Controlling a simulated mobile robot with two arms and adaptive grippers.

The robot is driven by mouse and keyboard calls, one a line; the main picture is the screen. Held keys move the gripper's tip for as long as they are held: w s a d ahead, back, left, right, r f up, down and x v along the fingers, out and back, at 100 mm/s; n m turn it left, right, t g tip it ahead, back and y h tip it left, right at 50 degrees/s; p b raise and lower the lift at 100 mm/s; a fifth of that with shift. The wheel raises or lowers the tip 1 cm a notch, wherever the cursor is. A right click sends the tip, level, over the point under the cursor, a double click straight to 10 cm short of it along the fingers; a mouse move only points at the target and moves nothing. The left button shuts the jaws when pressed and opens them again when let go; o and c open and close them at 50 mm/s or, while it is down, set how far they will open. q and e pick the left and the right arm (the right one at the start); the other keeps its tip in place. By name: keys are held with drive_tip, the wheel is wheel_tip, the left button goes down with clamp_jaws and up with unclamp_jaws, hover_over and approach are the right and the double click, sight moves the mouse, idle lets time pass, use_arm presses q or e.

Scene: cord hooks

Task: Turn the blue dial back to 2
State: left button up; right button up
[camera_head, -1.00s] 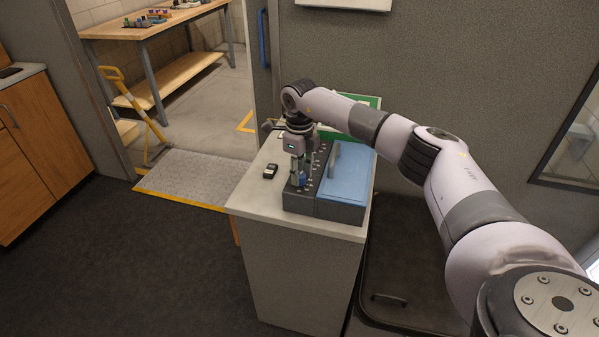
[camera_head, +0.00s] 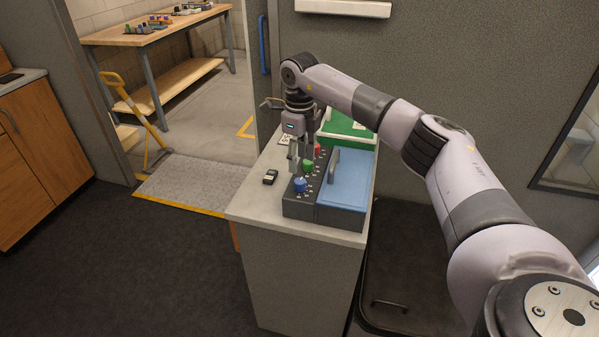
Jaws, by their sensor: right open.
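The blue dial (camera_head: 299,185) sits at the near end of a dark grey control panel (camera_head: 300,208) on the counter. A green dial (camera_head: 308,166) and a red dial (camera_head: 317,149) stand behind it in a row. The marks around the blue dial are too small to read. My right gripper (camera_head: 299,168) points down above the panel, a little behind and above the blue dial, near the green dial. It is open, and nothing shows between its fingers. The blue dial is in plain view and looks clear of the fingers. My left gripper is not in view.
A blue lid with a grey handle (camera_head: 345,188) lies right of the dials. A green-edged tray (camera_head: 345,130) is behind it. A small black device (camera_head: 270,177) lies on the counter (camera_head: 255,202) to the left. A wall rises behind.

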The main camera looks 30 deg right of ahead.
wheel_tip(320, 180, up, 5)
drive_tip(key=shift+f, duration=0.1)
idle(0.6)
